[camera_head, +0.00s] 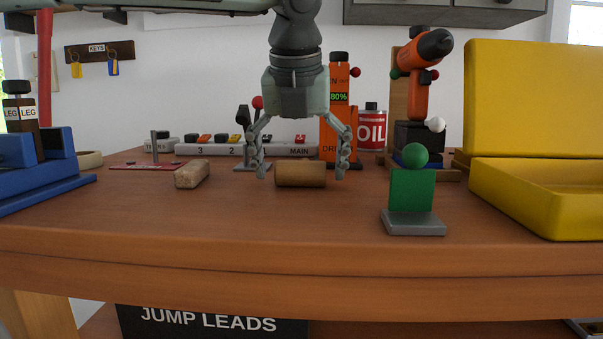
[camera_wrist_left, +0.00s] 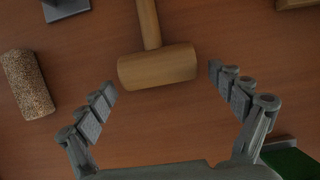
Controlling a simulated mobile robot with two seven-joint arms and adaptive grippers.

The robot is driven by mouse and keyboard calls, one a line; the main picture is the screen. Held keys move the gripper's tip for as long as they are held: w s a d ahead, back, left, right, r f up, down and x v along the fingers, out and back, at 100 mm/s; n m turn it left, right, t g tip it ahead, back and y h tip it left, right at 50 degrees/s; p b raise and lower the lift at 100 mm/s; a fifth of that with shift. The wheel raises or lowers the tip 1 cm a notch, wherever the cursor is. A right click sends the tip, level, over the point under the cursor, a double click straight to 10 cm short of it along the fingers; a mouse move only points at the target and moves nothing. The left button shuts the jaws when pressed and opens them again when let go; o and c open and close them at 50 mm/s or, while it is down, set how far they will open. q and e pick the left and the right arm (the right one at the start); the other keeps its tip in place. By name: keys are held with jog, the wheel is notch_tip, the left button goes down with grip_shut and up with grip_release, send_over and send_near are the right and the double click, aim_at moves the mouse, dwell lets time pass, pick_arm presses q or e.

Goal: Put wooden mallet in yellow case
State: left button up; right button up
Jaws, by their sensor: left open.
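The wooden mallet (camera_head: 301,174) lies on the brown workbench, its cylindrical head toward me. In the left wrist view its head (camera_wrist_left: 158,67) lies crosswise and its handle (camera_wrist_left: 148,22) runs up out of the frame. My left gripper (camera_head: 303,172) points down over the mallet, with its fingers open on either side of the head and apart from it. In the wrist view the fingertips (camera_wrist_left: 163,88) flank the head with gaps on both sides. The yellow case (camera_head: 540,205) stands at the right of the bench with its lid (camera_head: 535,98) raised. My right gripper is in neither view.
A cork-like block (camera_head: 192,174) lies left of the mallet. A green stand with a ball (camera_head: 411,192) stands between mallet and case. A blue vise-like object (camera_head: 40,165) is at left. Behind are an orange tester (camera_head: 338,110), an oil can (camera_head: 372,130) and a drill (camera_head: 420,75).

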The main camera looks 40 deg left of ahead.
pick_arm(q)
jog(key=shift+c, duration=0.6)
jog(key=c, duration=1.3)
jog(key=shift+r, duration=0.1)
jog(key=shift+s+d+r, duration=0.15)
jog(key=shift+s+r, duration=0.05)
jog(key=shift+r, duration=0.25)
notch_tip(320, 180, up, 6)
jog(key=p, duration=0.1)
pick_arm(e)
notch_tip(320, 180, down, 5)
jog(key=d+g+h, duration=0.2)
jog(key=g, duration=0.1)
pick_arm(q)
jog(key=s+d, duration=0.5)
jog(key=s, duration=0.3)
jog(key=s+d+b, duration=0.1)
jog(key=s+d, duration=0.4)
jog(key=s, duration=0.3)
jog(key=shift+s, duration=0.4)
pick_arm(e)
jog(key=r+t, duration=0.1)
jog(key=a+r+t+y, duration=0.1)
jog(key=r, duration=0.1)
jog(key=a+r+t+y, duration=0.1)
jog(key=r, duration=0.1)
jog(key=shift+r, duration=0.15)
